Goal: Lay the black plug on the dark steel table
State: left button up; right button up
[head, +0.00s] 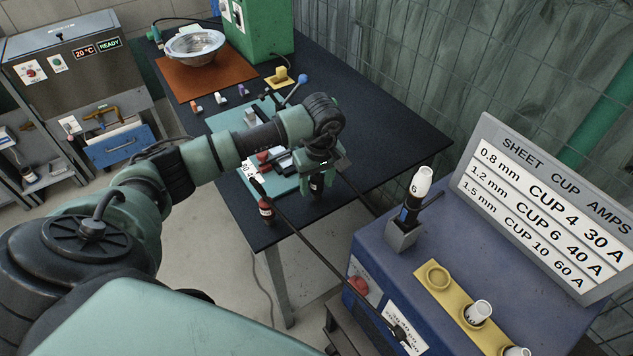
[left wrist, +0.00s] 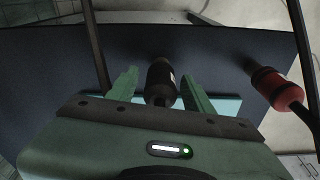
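The black plug (head: 317,186) is below my left gripper (head: 317,172), over the front part of the dark steel table (head: 390,140). In the left wrist view the black plug (left wrist: 161,82) is between the two green fingers of my left gripper (left wrist: 160,85). A gap shows beside the plug, so the fingers look open around it. I cannot tell whether the plug touches the tabletop. My right gripper is not in view.
A red plug (head: 266,211) with a black cable is at the table's front edge; it also shows in the left wrist view (left wrist: 277,88). A teal mat (head: 283,182) lies behind. A blue cabinet (head: 480,270) stands right. Bare tabletop lies right of the gripper.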

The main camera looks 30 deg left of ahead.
pick_arm(q)
jog(key=shift+r, duration=0.5)
jog(key=r+b, duration=0.1)
jog(key=r, duration=0.2)
jog(key=r+b, duration=0.1)
jog(key=r, duration=0.3)
jog(key=d+r+b, duration=0.1)
jog(key=r, duration=0.2)
jog(key=shift+s+d+r, duration=0.1)
jog(key=shift+s+r, duration=0.15)
jog(key=shift+s, duration=0.05)
jog(key=shift+r, duration=0.4)
jog(key=shift+s, duration=0.1)
